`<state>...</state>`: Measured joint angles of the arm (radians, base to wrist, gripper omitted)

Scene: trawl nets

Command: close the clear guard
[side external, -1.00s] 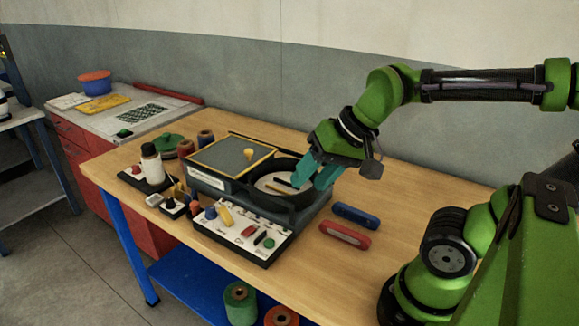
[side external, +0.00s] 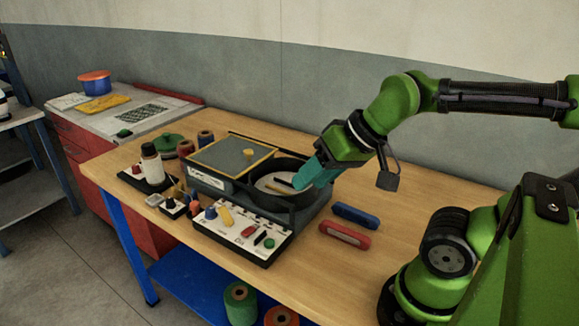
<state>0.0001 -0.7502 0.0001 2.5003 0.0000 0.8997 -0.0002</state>
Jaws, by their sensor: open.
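The clear guard (side external: 222,157) is a flat see-through panel with a yellow edge. It lies over the left part of the grey machine (side external: 213,183), with a small yellow knob (side external: 248,153) near its right side. The machine's round dark-rimmed bowl (side external: 256,199) is uncovered to the right of the guard, with thin dark and tan pieces inside. My gripper (side external: 303,180) has teal fingers that overlap in this view. They are over the right side of the bowl, apart from the knob. The gripper is open, and I see nothing held in it.
A white control panel (side external: 229,236) with coloured knobs stands in front of the machine. Bottles and spools (side external: 206,139) stand to the left and behind. A blue (side external: 355,215) and a red (side external: 345,235) handle-like piece lie on the right.

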